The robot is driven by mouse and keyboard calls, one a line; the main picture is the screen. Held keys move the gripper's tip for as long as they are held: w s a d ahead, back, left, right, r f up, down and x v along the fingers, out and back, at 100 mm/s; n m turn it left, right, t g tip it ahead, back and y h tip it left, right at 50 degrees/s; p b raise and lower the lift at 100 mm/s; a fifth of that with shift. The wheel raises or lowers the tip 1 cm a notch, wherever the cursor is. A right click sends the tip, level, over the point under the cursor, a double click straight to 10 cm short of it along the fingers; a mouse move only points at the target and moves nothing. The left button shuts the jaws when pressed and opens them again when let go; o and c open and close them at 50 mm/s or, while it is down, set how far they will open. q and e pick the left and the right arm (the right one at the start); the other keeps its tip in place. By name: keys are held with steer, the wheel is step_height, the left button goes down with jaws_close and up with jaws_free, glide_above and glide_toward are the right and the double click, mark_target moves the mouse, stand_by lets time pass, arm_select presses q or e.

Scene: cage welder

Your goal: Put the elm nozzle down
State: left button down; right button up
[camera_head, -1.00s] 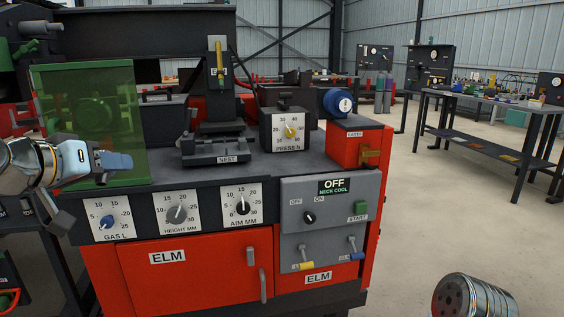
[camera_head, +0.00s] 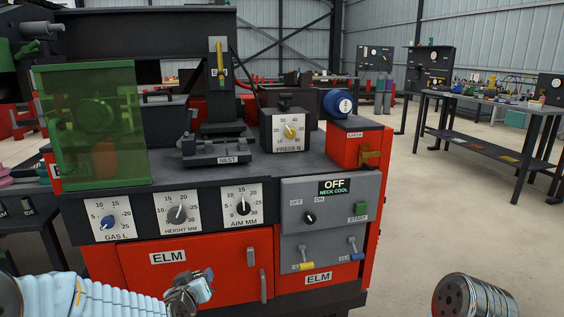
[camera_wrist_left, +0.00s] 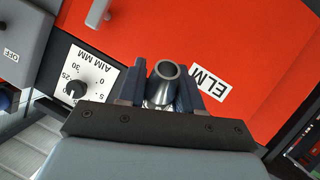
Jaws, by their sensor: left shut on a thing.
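My left gripper (camera_head: 198,288) is low in front of the red ELM cabinet doors in the head view. In the left wrist view its two dark fingers (camera_wrist_left: 162,92) are shut on the elm nozzle (camera_wrist_left: 167,71), a short grey metal tube. The tube's round open end faces the camera between the fingers. The nozzle cannot be made out clearly in the head view. The red door with its ELM label lies behind it in the wrist view. My right gripper is not in view.
The ELM welder's dark worktop (camera_head: 290,166) carries a NEST block (camera_head: 215,150), a PRESS N dial box (camera_head: 286,131) and a green see-through screen (camera_head: 120,150). Dials and a grey switch panel (camera_head: 325,190) line its front. Open floor lies right; a workbench (camera_head: 490,100) stands farther back.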

arm_select(q)
steer(key=shift+w+d+f, duration=0.1)
steer(key=shift+w+f, duration=0.1)
steer(key=shift+f, duration=0.6)
